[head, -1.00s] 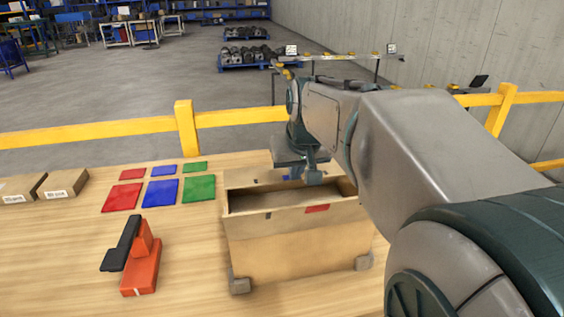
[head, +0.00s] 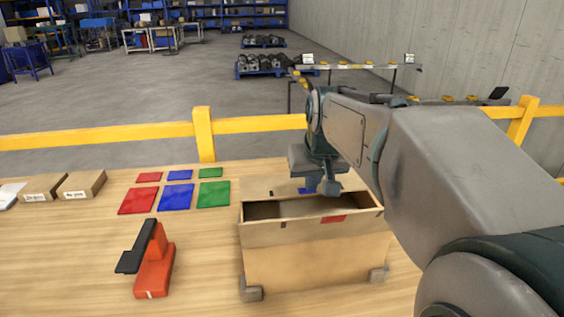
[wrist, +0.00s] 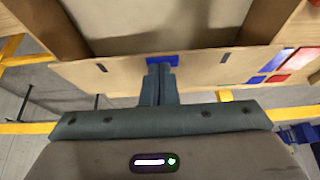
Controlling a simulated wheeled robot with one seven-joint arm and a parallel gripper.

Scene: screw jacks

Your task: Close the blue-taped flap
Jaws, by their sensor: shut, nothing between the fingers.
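An open cardboard box (head: 312,262) stands on the wooden table, its inside showing empty where visible. Its far flap (head: 262,187) is open and leans outward, with blue tape (head: 305,190) near its middle edge. Red tape (head: 333,219) marks the near side, where a flap appears to hang down. My gripper (head: 327,187) is shut and empty at the far flap, partly covering it. In the wrist view, the shut fingertips (wrist: 159,70) lie over or against the blue tape (wrist: 170,59); I cannot tell whether they touch.
A red tape dispenser with a black handle (head: 153,262) stands left of the box. Red, blue and green squares (head: 175,197) lie behind it. Small cartons (head: 82,184) sit at far left. A yellow rail (head: 100,134) runs behind the table. Brackets (head: 251,293) sit at the box's near corners.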

